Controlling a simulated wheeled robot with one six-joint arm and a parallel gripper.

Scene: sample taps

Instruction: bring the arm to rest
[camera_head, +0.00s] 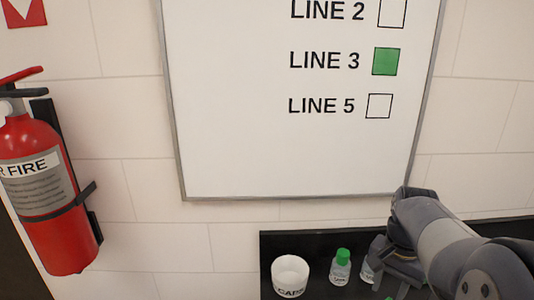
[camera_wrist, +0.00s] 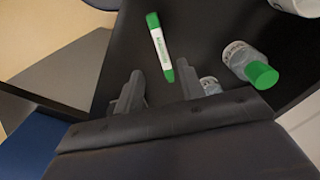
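My gripper (camera_wrist: 159,67) is open in the wrist view, its two dark fingers apart over a black tabletop. Nothing is clamped between them. A white marker with green ends (camera_wrist: 158,45) lies on the tabletop beyond the fingertips, its lower end showing between them. In the head view my arm comes in from the right, and my gripper (camera_head: 390,275) hangs low over the black table. The finger opening is not clear there.
A green-capped bottle (camera_head: 341,267) stands beside a second bottle (camera_head: 366,272), partly hidden by my gripper. A white cup marked CAPS (camera_head: 290,277) stands to their left. On the wall are a whiteboard (camera_head: 240,140) with LINE 3's box green and a fire extinguisher (camera_head: 40,240).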

